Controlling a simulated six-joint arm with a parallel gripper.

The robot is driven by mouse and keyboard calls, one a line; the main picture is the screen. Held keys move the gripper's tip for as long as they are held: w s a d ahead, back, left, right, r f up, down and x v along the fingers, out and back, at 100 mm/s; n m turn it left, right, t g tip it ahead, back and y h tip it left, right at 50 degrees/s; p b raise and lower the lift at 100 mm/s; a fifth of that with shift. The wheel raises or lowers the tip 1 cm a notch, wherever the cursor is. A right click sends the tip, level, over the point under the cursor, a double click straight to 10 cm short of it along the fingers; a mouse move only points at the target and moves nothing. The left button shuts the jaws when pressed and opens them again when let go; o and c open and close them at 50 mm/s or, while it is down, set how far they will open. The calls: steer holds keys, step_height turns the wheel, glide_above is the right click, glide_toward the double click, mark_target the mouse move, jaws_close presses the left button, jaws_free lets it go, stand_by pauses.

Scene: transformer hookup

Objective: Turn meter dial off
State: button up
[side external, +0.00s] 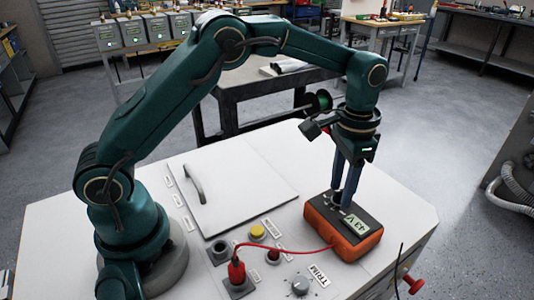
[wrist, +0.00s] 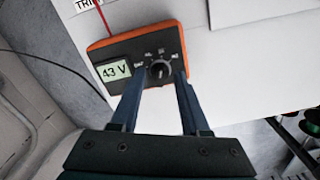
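The orange meter (side external: 343,240) with a dark face lies on the white bench top in the side view; it also shows in the wrist view (wrist: 180,42). Its display (wrist: 115,71) reads 43 V. The black round meter dial (wrist: 160,71) sits right of the display, with small marks around it; its pointer setting is too small to tell. My gripper (wrist: 161,77) points down at the meter face with one finger on each side of the dial. Gaps seem to show between fingers and dial, so it looks open. In the side view my fingers (side external: 345,196) largely hide the dial.
A red cable (side external: 285,245) runs from the meter to a red plug (side external: 236,271). A TRIM knob (side external: 300,285), a yellow button (side external: 257,231) and a panel with a handle (side external: 193,184) are nearby. A red knob (side external: 412,284) is on the bench's front side.

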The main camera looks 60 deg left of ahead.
jaws_close()
steer(key=shift+n, duration=0.3)
steer(key=n, duration=0.3)
steer(key=shift+n, duration=0.3)
steer(key=n, duration=0.3)
steer(key=shift+n, duration=0.3)
steer(key=n, duration=0.4)
steer(key=shift+n, duration=2.1)
